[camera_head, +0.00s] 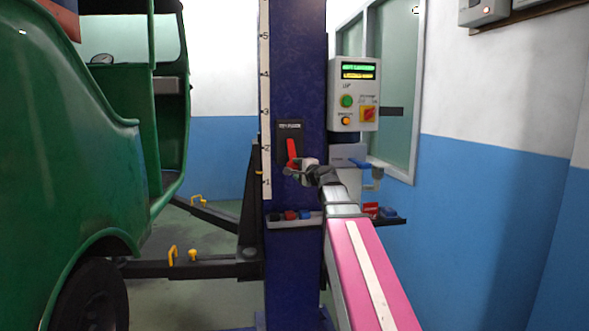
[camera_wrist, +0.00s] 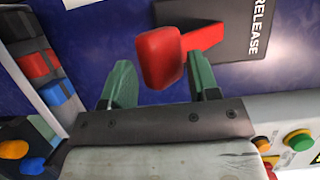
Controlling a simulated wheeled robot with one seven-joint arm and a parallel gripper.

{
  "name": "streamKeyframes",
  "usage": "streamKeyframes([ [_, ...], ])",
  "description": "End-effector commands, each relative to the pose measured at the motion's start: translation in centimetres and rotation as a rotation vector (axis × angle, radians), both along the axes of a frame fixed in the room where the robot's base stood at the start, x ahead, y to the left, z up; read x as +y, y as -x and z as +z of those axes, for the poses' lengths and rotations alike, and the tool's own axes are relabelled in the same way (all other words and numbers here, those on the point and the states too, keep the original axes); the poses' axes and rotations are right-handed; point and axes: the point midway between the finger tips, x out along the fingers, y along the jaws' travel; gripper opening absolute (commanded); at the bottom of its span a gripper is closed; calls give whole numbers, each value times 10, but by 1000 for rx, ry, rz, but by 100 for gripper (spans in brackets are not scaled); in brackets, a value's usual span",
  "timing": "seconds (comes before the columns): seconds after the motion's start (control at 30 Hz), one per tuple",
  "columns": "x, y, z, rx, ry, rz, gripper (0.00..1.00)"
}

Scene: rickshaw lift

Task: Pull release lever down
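The release lever (camera_head: 292,150) is red and sits on a black plate (camera_head: 289,132) on the blue lift column. In the head view it slants from upper left down toward my gripper (camera_head: 300,168). In the wrist view the lever's red knob (camera_wrist: 159,57) lies between and just beyond the two green fingertips of my gripper (camera_wrist: 155,82). The fingers are spread apart, with a gap on each side of the knob. The black plate with the word RELEASE shows at the upper right of the wrist view (camera_wrist: 215,25).
A control box (camera_head: 354,95) with buttons and a display is right of the column. A small shelf (camera_head: 295,220) with coloured items juts out below the lever. The green rickshaw (camera_head: 60,150) stands at left by the black lift arms (camera_head: 190,268).

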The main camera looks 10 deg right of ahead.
Motion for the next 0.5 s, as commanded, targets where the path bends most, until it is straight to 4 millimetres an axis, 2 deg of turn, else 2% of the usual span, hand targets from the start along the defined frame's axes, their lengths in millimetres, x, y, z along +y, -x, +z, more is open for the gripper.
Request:
streamKeyframes([
  [0.03,-4,15,-1,0,0,-1,53],
  [0.3,-22,63,1,-4,-1,0,53],
  [0.5,-28,76,2,-5,-2,1,53],
])
